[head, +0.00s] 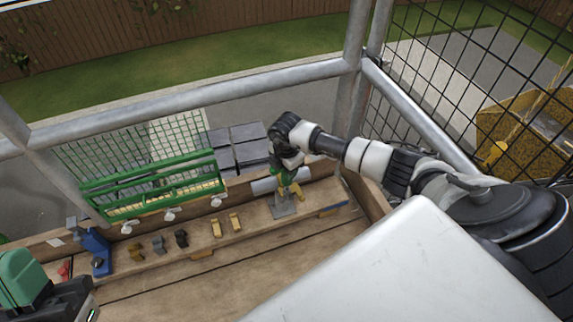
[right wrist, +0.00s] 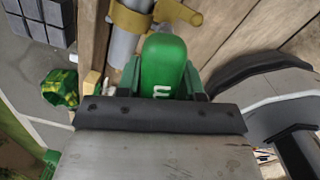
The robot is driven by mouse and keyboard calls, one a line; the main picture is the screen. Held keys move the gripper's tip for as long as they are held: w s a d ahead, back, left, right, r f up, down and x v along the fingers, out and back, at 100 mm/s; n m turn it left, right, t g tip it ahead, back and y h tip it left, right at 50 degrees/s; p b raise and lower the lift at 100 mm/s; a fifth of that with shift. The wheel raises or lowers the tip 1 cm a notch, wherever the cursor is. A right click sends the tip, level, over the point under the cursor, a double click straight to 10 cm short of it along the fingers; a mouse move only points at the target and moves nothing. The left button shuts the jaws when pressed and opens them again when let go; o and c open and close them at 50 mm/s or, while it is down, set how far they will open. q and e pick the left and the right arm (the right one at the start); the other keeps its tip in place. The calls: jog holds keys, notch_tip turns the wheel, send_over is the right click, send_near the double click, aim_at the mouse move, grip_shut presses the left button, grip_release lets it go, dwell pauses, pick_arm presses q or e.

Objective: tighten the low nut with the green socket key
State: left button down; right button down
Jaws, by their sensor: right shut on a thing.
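My right gripper (head: 285,170) reaches down to the far right part of the wooden bench. It is shut on the green socket key (right wrist: 163,65), whose rounded handle with a white mark shows between the fingers in the right wrist view. The key also shows in the head view (head: 287,181), above a grey metal plate (head: 283,209) and beside a grey pipe (head: 264,186) with a yellow clamp (head: 297,190). The pipe and clamp (right wrist: 133,17) also show in the right wrist view. The low nut cannot be made out, and the key's lower end is hidden.
Several small yellow and dark pieces (head: 181,239) lie in a row on the bench. A blue tool (head: 96,250) stands at the left. A green rack (head: 155,199) and grey slabs (head: 238,147) are behind. A white slanted panel (head: 410,275) covers the front right.

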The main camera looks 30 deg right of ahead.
jog(key=shift+r+p, duration=0.35)
jog(key=shift+r, duration=0.1)
pick_arm(q)
jog(key=shift+w+d+f+g+y, duration=0.1)
jog(key=shift+w+f+g+y, duration=0.2)
jog(key=shift+w+f+g, duration=0.35)
jog(key=shift+w+d+f+g+y, duration=0.1)
jog(key=shift+w+f+g+y, duration=0.25)
jog(key=shift+w+g, duration=0.45)
pick_arm(e)
jog(key=shift+r, duration=0.2)
pick_arm(q)
jog(key=shift+h, duration=0.25)
pick_arm(e)
jog(key=shift+w, duration=0.1)
